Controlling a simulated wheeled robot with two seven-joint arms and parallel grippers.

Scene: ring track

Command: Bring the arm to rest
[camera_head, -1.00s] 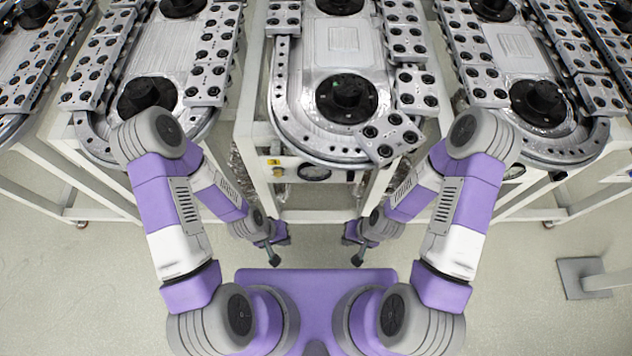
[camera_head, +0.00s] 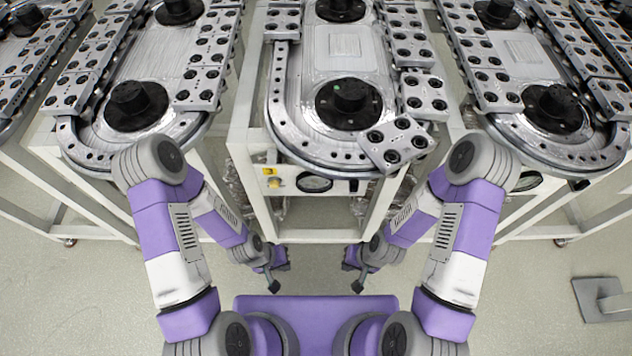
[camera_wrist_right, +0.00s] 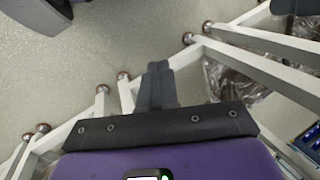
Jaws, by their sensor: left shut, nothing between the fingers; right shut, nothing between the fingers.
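My left gripper (camera_head: 272,285) hangs low in front of the middle track's stand, shut and empty. My right gripper (camera_head: 358,284) mirrors it a little to the right, also shut and empty. In the right wrist view its dark fingers (camera_wrist_right: 157,85) are together, with floor and white stand legs beyond them. Both arms are folded down, apart from each other, and neither gripper touches anything that I can see.
The middle ring track (camera_head: 300,140) stands ahead on a white frame (camera_head: 243,150), with a tilted block (camera_head: 396,143) at its near right corner. More tracks stand left (camera_head: 85,140) and right (camera_head: 500,125). A grey plate (camera_head: 603,300) is on the floor at right. The near floor is clear.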

